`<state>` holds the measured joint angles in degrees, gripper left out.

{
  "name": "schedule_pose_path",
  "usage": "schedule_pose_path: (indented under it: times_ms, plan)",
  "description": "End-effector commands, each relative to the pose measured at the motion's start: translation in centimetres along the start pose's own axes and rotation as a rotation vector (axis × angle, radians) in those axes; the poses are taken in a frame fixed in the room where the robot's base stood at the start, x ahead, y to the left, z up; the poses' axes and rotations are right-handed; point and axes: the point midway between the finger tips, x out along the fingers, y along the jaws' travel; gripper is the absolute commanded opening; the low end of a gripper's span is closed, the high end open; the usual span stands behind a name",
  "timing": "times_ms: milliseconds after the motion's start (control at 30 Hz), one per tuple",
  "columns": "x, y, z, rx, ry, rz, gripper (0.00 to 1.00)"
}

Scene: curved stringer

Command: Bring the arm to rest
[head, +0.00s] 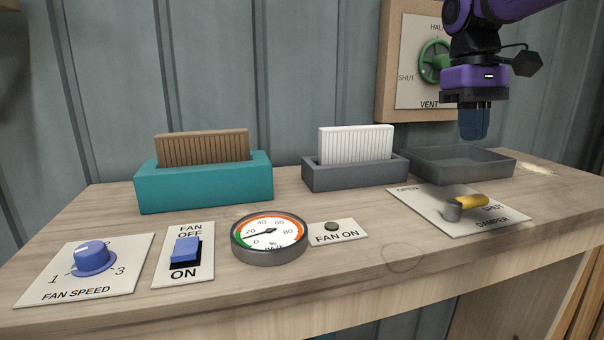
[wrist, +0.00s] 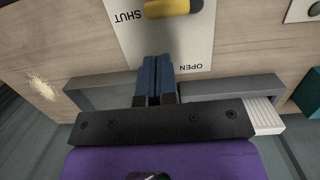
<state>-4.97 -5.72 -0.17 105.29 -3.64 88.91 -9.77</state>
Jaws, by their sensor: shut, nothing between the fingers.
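My purple arm comes in from the top right of the head view. My gripper (head: 474,124) points down, its blue fingers together and empty, above the grey open tray (head: 462,165) at the back right of the bench. The wrist view shows the closed fingers (wrist: 155,78) over the tray's edge, with the damper plate (wrist: 190,45) beyond them. The fingers appear apart from the tray and the plate. The damper's yellow handle (head: 470,201) lies to the right of its grey pivot, toward SHUT.
A grey holder (head: 355,178) with a white filter and a teal holder (head: 205,188) with a brown filter stand left of the tray. The vent's green wheel (head: 432,62) is behind my gripper. A gauge (head: 269,238), fan switch (head: 186,250) and speed knob (head: 92,255) line the front.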

Motion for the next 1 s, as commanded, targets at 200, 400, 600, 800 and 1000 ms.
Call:
schedule_pose_path:
  times_ms: [200, 400, 600, 800, 1000]
  plan:
    - [2.4, -0.8, 5.9, 0.076, 0.178, 0.005, 0.00]
    - [5.5, -1.6, 10.4, 0.146, 0.338, 0.007, 0.00]
    - [9.3, -2.5, 14.1, 0.215, 0.489, 0.005, 0.00]
    - [11.9, -3.1, 16.1, 0.259, 0.585, 0.003, 0.00]
    - [12.6, -3.3, 16.5, 0.273, 0.612, 0.001, 0.00]
